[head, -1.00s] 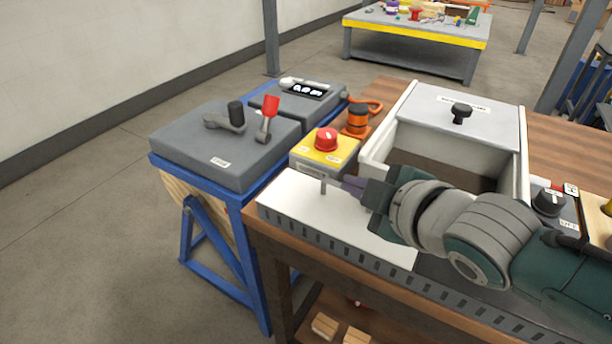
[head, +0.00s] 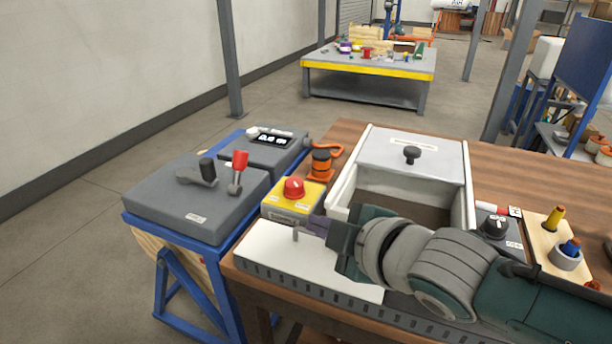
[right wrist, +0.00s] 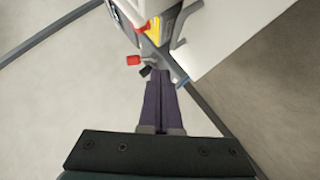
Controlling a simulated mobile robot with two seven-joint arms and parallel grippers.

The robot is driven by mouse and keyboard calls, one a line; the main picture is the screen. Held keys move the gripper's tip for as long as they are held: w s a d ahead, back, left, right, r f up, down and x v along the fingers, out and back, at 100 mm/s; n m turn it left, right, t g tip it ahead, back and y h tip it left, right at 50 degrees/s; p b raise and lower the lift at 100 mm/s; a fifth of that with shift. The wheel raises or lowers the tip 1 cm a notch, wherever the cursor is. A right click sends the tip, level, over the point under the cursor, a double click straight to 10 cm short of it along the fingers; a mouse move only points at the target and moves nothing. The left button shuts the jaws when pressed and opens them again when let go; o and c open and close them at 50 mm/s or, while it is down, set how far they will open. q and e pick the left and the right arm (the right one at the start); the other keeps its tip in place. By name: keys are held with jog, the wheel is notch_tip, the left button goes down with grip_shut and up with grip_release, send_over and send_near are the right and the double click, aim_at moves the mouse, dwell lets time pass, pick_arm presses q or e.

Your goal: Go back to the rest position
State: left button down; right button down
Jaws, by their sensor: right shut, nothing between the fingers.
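My right gripper (head: 316,226) reaches in from the right over the front of the wooden bench, above the white panel (head: 290,258). Its fingers are shut and empty; in the right wrist view the purple fingers (right wrist: 161,100) lie together. The fingertips point left, near the yellow box with the red mushroom button (head: 293,188), and I cannot tell their exact gap from it. My left gripper is not in view.
A grey box with a red-handled lever (head: 237,172) stands on a blue stand at left. Behind my arm is a white open bin (head: 468,200) with a black-knobbed lid (head: 412,154). An orange-and-black part (head: 321,162) stands beside it. Open floor lies left.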

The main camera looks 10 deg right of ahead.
jog(key=s+d+r+m+g+h+p, duration=0.1)
jog(key=s+d+r+m+g+p, duration=0.25)
jog(key=s, duration=0.65)
jog(key=s+d+r+m+g+h+p, duration=0.1)
jog(key=s+d+r+m+g+h, duration=0.2)
jog(key=s+m, duration=0.45)
jog(key=s+d+r+m+g+p, duration=0.25)
jog(key=s+r, duration=0.25)
jog(key=s, duration=0.6)
notch_tip(320, 180, up, 36)
jog(key=t+p, duration=0.1)
jog(key=p, duration=3.5)
jog(key=shift+w, duration=0.15)
